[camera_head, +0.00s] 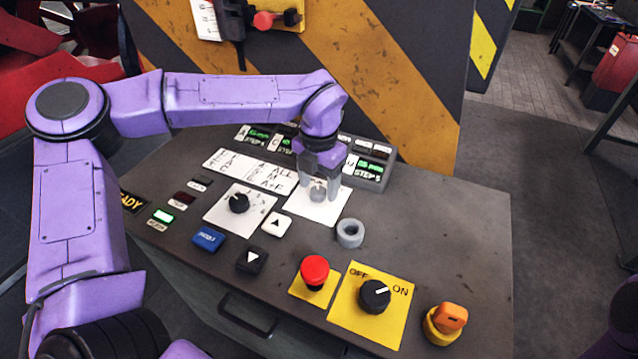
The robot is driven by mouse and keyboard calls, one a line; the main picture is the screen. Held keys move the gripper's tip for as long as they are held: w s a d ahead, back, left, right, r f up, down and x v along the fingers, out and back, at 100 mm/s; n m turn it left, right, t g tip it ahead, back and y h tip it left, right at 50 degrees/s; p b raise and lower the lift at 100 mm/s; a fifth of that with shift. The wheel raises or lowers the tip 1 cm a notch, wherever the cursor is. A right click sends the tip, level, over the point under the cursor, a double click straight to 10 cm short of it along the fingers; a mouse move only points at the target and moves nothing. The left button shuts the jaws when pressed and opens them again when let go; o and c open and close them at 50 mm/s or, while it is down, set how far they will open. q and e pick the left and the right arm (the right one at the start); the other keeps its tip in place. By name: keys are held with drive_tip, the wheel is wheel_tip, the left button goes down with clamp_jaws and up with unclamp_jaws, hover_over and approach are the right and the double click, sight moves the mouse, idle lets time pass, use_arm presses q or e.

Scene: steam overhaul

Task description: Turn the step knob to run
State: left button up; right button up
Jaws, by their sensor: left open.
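My left gripper (320,187) points down over a white plate (312,212) at the back middle of the sloping console. Its fingers are open on either side of a small grey round knob (318,195), which is partly hidden by them. I cannot tell if they touch it, and no run marking is readable there. A black knob (239,203) with a pointer sits on another white plate to the left. A black knob (374,295) with a white pointer stands on a yellow plate marked OFF and ON. My right gripper is not in view.
The console (450,240) also carries a red mushroom button (314,271), an orange switch (449,317), a grey ring (350,233), a blue button (208,238) and white and black arrow buttons. A display strip (368,168) and a striped panel (390,80) stand behind. The console's right side is clear.

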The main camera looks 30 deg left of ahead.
sight(319, 189)
use_arm(q)
wheel_tip(319, 189, up, 10)
idle(0.6)
